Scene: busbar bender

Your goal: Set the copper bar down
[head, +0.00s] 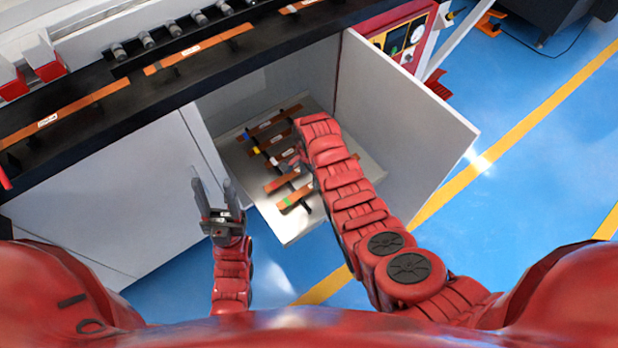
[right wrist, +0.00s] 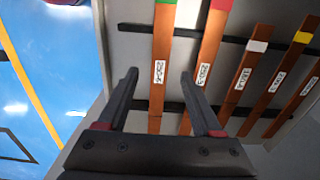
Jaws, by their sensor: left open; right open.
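Several copper bars with coloured ends and white labels lie side by side across dark rails on a pull-out shelf (head: 298,231) in the open cabinet. The green-ended bar (right wrist: 159,70) is outermost, and it also shows in the head view (head: 297,196). The red-ended bar (right wrist: 209,62) lies beside it. My right gripper (right wrist: 160,75) is open above the bars, with the green-ended bar between its fingers in the picture; I cannot tell whether they touch it. My left gripper (head: 212,188) is open and empty, left of the shelf.
The cabinet's open door (head: 400,125) stands just right of my right arm. Longer copper bars (head: 75,112) lie on the black machine bed (head: 110,140) above. A control panel (head: 405,38) is at the upper right.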

